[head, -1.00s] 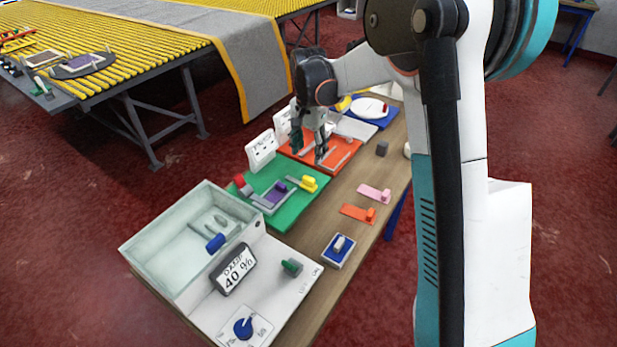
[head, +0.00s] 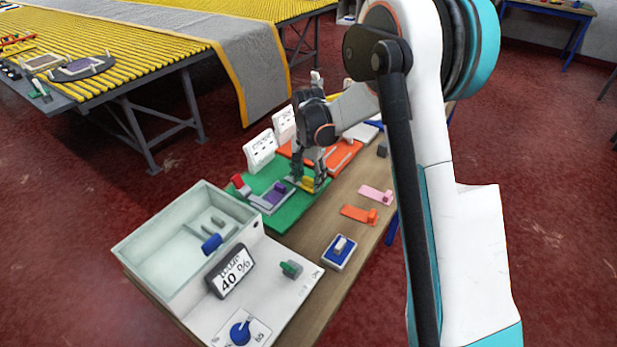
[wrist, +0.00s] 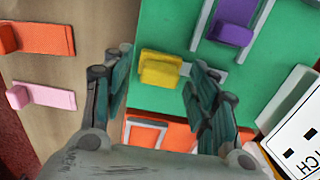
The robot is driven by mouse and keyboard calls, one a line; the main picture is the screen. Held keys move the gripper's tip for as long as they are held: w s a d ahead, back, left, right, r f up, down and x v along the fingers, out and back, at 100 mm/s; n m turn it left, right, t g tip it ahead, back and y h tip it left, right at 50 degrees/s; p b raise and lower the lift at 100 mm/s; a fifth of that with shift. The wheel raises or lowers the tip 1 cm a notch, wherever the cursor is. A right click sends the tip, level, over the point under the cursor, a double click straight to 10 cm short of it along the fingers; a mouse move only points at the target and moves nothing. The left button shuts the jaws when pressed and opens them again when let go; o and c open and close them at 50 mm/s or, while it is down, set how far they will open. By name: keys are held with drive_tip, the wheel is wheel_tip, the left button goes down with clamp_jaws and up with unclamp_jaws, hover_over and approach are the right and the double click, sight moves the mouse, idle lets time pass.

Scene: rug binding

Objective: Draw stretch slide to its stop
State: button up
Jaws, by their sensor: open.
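A green board (head: 290,215) lies on the bench, with a purple slide block (head: 279,188) in a grey track and a yellow block (head: 309,185) to its right. A white sign (wrist: 300,120) beside the boards shows letters ending in "CH"; which block is the stretch slide I cannot tell. My gripper (wrist: 160,75) is open and empty, its fingers on either side of the yellow block in that view. It also shows in the head view (head: 309,180), over the yellow block.
An orange board (wrist: 170,134) adjoins the green one. Loose orange (head: 360,214) and pink (head: 376,195) pieces lie on the bare wood. A pale open box (head: 150,235) and a panel with a blue knob (head: 240,331) stand in front. A red block (head: 240,184) is on the green board's left.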

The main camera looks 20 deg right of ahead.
clamp_jaws()
drive_tip(key=w+d, duration=0.4)
drive_tip(key=d, duration=0.1)
drive_tip(key=shift+w, duration=0.1)
drive_tip(key=shift+c, duration=2.2)
unclamp_jaws()
drive_tip(key=o, duration=0.4)
drive_tip(key=shift+o, duration=0.2)
wheel_tip(320, 180, up, 12)
